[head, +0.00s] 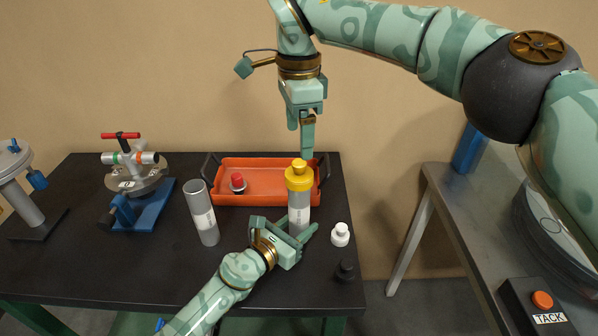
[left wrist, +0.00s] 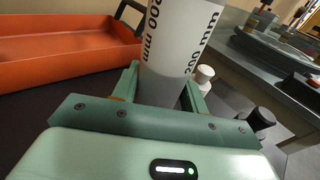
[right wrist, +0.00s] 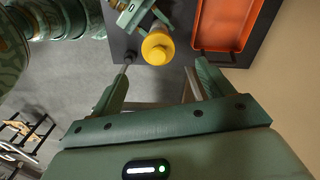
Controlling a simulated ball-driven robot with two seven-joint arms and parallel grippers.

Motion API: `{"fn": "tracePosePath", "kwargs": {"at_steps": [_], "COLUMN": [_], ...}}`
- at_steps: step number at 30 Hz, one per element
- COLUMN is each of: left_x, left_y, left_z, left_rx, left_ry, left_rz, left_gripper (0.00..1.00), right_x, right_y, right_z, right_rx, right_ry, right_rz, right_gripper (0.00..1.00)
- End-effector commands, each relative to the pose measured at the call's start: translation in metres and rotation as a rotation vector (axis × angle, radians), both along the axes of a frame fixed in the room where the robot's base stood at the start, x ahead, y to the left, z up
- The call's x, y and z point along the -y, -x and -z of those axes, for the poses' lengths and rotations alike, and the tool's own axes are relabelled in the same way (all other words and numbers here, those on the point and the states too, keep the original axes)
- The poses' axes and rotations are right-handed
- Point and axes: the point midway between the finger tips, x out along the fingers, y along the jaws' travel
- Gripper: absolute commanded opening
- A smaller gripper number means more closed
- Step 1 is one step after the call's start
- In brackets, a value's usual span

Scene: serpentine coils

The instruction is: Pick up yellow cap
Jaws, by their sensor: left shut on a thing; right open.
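The yellow cap (head: 299,175) sits on top of an upright grey cylinder (head: 299,213) at the front edge of the orange tray. My left gripper (head: 300,236) is shut around the lower part of this cylinder; the left wrist view shows its printed white label (left wrist: 178,40) between the fingers. My right gripper (head: 307,136) is open and empty, above and slightly beyond the yellow cap. In the right wrist view the yellow cap (right wrist: 158,47) lies ahead of the open fingers, toward the upper middle, apart from them.
A second grey cylinder (head: 201,212) stands to the left. A white cap (head: 340,234) and a black cap (head: 346,270) lie to the right. A valve fixture (head: 135,175) stands at left. Bare table lies in front.

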Motion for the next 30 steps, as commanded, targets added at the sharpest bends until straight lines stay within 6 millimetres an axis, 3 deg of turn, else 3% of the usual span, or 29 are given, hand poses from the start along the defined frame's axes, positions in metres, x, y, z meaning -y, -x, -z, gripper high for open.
{"fn": "tracePosePath", "kwargs": {"at_steps": [3, 10, 18, 26, 30], "left_x": [0.000, 0.000, 0.000, 0.000, 0.000], "left_y": [0.000, -0.001, -0.001, -0.001, -0.001], "left_z": [-0.002, -0.002, -0.002, -0.002, -0.002], "left_rx": [0.002, 0.002, 0.003, 0.003, 0.003], "left_ry": [0.002, 0.002, 0.001, 0.001, 0.001], "left_rz": [0.000, 0.000, 0.000, 0.000, 0.000], "left_gripper": [0.25, 0.25, 0.25, 0.25, 0.25], "right_x": [0.000, 0.001, 0.003, 0.003, 0.003], "right_y": [0.001, 0.001, 0.002, 0.002, 0.002], "right_z": [0.020, 0.040, 0.079, 0.084, 0.084], "right_rx": [-0.004, -0.003, -0.003, -0.002, -0.003], "right_ry": [-0.003, -0.004, -0.005, -0.006, -0.006], "right_rz": [0.000, 0.000, 0.001, 0.002, 0.002], "right_gripper": [0.79, 0.79, 0.79, 0.79, 0.46]}}
